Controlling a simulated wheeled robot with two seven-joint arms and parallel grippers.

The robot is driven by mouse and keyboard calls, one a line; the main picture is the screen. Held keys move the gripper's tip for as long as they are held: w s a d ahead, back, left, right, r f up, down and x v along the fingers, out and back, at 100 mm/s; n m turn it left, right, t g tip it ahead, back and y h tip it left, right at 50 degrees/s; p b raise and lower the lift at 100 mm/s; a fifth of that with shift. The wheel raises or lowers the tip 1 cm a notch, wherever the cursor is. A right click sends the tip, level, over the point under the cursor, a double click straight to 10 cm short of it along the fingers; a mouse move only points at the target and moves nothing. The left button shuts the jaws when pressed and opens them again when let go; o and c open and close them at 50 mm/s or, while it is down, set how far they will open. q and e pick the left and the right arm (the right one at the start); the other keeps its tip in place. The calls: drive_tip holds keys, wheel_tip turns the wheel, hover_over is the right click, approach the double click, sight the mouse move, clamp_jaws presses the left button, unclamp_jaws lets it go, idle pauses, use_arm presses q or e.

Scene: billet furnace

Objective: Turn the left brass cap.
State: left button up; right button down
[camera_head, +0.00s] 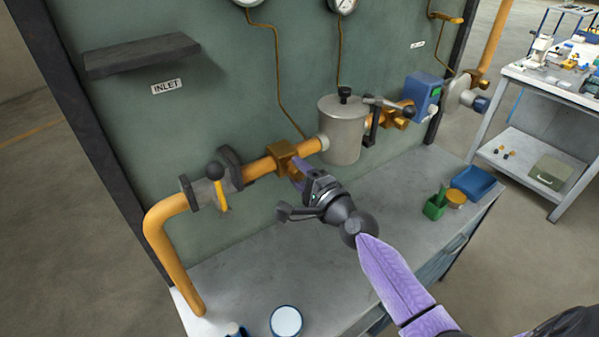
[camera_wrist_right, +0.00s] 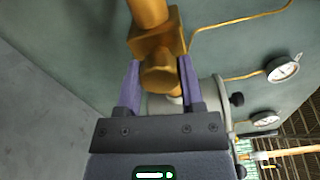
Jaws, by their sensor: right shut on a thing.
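The left brass cap (camera_wrist_right: 160,76) is a short round brass piece on the underside or front of a square brass block (camera_wrist_right: 158,35). In the right wrist view it sits between the two purple fingers of my right gripper (camera_wrist_right: 160,82), one on each side. In the head view the brass block (camera_head: 284,153) sits in the orange pipe, left of the grey pot. My right gripper (camera_head: 299,174) reaches up to it from the lower right and hides most of the cap. My left gripper is in neither view.
A grey valve with a yellow-black handle (camera_head: 217,180) is left of the block. The grey cylindrical pot (camera_head: 343,130) stands close on the right, with a blue box (camera_head: 423,91) beyond. A green holder (camera_head: 433,208) and blue tray (camera_head: 473,183) sit on the bench's right.

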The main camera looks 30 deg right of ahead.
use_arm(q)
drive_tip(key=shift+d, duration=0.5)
use_arm(e)
drive_tip(key=shift+c, duration=1.1)
unclamp_jaws()
drive_tip(key=shift+s, duration=0.2)
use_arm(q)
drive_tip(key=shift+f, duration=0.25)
use_arm(e)
drive_tip(key=s+d, duration=0.1)
drive_tip(key=s, duration=0.8)
drive_tip(key=shift+s+d, duration=0.2)
